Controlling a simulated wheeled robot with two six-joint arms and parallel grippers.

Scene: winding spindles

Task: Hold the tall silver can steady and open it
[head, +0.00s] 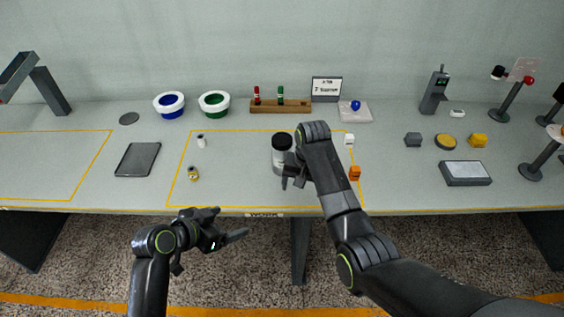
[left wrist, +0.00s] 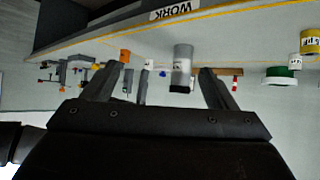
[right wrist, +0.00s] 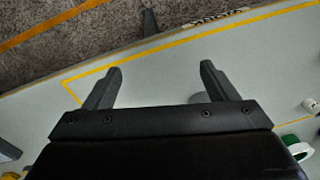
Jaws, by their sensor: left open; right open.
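The tall silver can (head: 280,160) stands upright on the table inside the yellow-outlined work area, with a black lid and a pale label. It also shows upside down in the left wrist view (left wrist: 182,62), beyond the fingers. My left gripper (head: 230,222) is open and empty in front of the table's front edge, apart from the can. My right gripper (head: 292,181) is open beside the can's lower right, partly hidden by its own arm.
A small white-labelled jar (head: 201,141) and a yellow jar (head: 193,174) stand left of the can. A wooden rack (head: 280,107) stands behind. A dark tablet (head: 137,160) lies left.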

